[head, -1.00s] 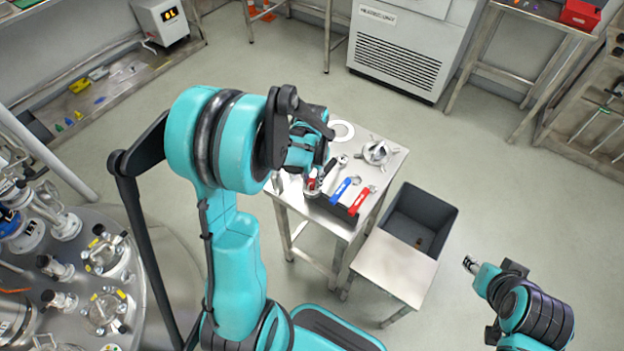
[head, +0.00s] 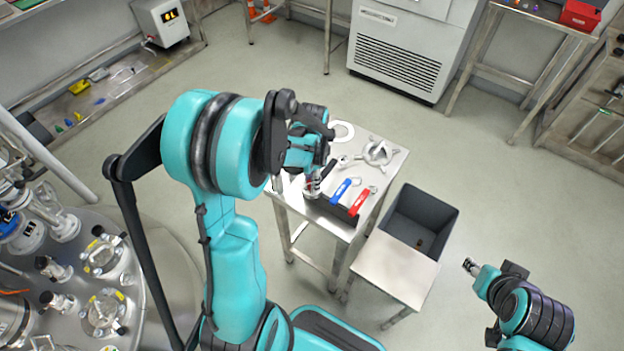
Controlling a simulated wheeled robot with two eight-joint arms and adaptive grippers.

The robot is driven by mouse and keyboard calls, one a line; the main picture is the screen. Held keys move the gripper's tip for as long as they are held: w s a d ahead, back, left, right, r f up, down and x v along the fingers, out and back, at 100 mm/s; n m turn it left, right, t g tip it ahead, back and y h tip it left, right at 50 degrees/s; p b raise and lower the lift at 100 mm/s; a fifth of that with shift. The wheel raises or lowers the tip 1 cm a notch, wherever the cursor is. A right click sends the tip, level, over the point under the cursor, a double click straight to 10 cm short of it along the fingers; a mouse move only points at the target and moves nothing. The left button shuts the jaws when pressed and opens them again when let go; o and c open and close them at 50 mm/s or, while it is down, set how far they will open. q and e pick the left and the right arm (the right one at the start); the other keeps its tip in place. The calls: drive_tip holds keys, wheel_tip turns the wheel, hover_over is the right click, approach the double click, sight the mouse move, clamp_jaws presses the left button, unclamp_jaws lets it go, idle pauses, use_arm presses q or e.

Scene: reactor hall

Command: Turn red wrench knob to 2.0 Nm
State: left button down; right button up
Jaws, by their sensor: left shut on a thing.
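My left gripper (head: 312,190) points down over the table's left part, left of the blue wrench. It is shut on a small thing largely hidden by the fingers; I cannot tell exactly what. Any knob or scale reading is too small to read. My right gripper (head: 470,265) hangs out over the floor at the right, clear of the table; its fingers are too small to judge.
The steel table (head: 318,219) also bears a metal flange with arms (head: 378,152) and a white ring (head: 341,131). A grey bin (head: 441,212) and a lower steel stand (head: 393,268) are to its right. A reactor lid with fittings (head: 75,300) is at the left.

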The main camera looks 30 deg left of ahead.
use_arm(q)
drive_tip(key=c, duration=1.2)
unclamp_jaws()
wheel_tip(320, 180, up, 12)
drive_tip(key=s+d+n+t, duration=0.2)
drive_tip(key=s+d, duration=0.1)
drive_tip(key=s+d+r+n+t, duration=0.1)
drive_tip(key=s+d+n+t, duration=0.1)
drive_tip(key=s+d, duration=0.2)
drive_tip(key=s+d+r+n+t, duration=0.1)
drive_tip(key=s+d+n+t, duration=0.2)
drive_tip(key=shift+s+d+r, duration=0.2)
drive_tip(key=shift+d+r, duration=0.05)
drive_tip(key=shift+d, duration=0.05)
